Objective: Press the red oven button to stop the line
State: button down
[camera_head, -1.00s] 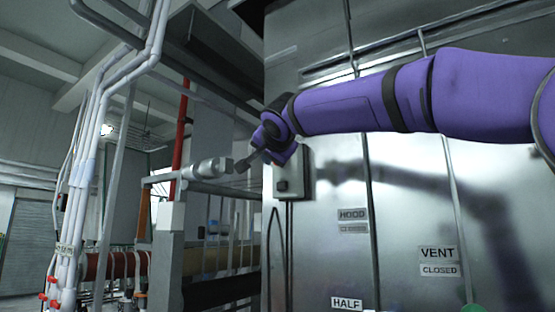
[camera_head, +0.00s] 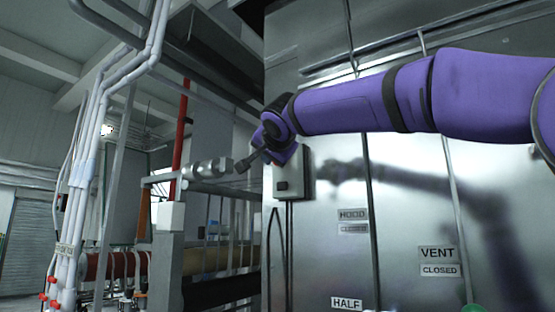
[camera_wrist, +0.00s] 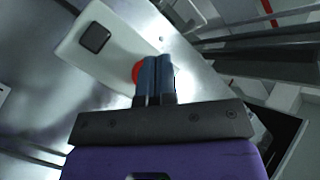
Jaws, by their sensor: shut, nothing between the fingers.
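The red button (camera_wrist: 137,72) shows in the wrist view on a pale control box (camera_wrist: 72,45). It is partly hidden behind my gripper (camera_wrist: 158,60). The blue-grey fingers are shut side by side and empty, with their tips over the right side of the button; I cannot tell whether they touch it. A dark square switch (camera_wrist: 95,38) sits on the same box. In the head view the box (camera_head: 300,180) is on the left edge of the metal oven front, and my purple wrist hides its upper part and the red button.
The oven front (camera_head: 410,190) is a large metal wall with HOOD, VENT (camera_head: 437,253) and HALF labels. A grey frame with rollers (camera_head: 225,260) stands left of the box. White pipes (camera_head: 85,190) run up at far left.

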jog(key=shift+w+d, duration=0.25)
jog(key=shift+w, duration=0.05)
jog(key=shift+w+d, duration=0.35)
jog(key=shift+w, duration=0.1)
dwell(1.1)
dwell(0.3)
jog(key=shift+s+a, duration=0.6)
jog(key=shift+s, duration=0.2)
jog(key=shift+s+a, duration=0.8)
jog(key=shift+s, duration=0.2)
jog(key=shift+s+a, duration=0.75)
jog(key=shift+s, duration=0.2)
